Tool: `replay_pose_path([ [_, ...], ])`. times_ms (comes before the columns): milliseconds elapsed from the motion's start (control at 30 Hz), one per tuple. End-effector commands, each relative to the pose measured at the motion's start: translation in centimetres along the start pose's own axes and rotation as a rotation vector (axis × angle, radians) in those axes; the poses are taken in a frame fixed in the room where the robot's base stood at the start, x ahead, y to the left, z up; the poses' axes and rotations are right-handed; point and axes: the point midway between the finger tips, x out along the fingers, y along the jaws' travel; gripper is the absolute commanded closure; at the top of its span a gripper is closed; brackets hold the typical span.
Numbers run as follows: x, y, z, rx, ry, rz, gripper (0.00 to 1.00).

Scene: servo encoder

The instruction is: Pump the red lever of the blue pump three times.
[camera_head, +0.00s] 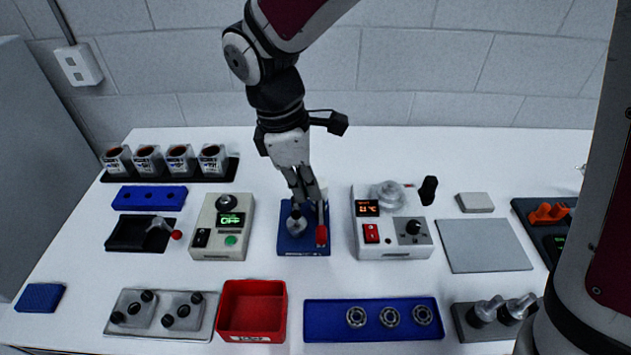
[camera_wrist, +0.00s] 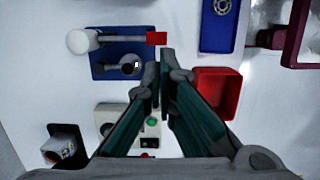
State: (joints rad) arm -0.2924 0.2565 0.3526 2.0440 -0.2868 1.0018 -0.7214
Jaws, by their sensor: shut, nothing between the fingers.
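The blue pump (camera_head: 290,246) stands near the middle of the table, with a grey dome-shaped part on its base. Its lever has a red end block (camera_head: 321,236) at the pump's front right. The pump base (camera_wrist: 106,70) and red lever end (camera_wrist: 156,38) also show in the wrist view, with a pale lever arm running back to a round white post. My gripper (camera_head: 308,196) points down over the pump and hides part of it. In the wrist view its fingertips (camera_wrist: 165,58) are together, empty, just beside the red end. I cannot tell whether they touch it.
A meter box with a green button (camera_head: 221,228) stands left of the pump, and a box with a red switch (camera_head: 393,240) stands close right. A red bin (camera_head: 252,309) and a blue tray with rings (camera_head: 330,318) lie in front. Bare table separates them from the pump.

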Motion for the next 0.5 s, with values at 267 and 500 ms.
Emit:
replay_pose_path([
  [267, 5.7, -0.1, 0.0, -0.002, -0.002, -0.005, 1.00],
  [500, 9.3, -0.2, 0.0, -0.001, 0.000, -0.002, 1.00],
])
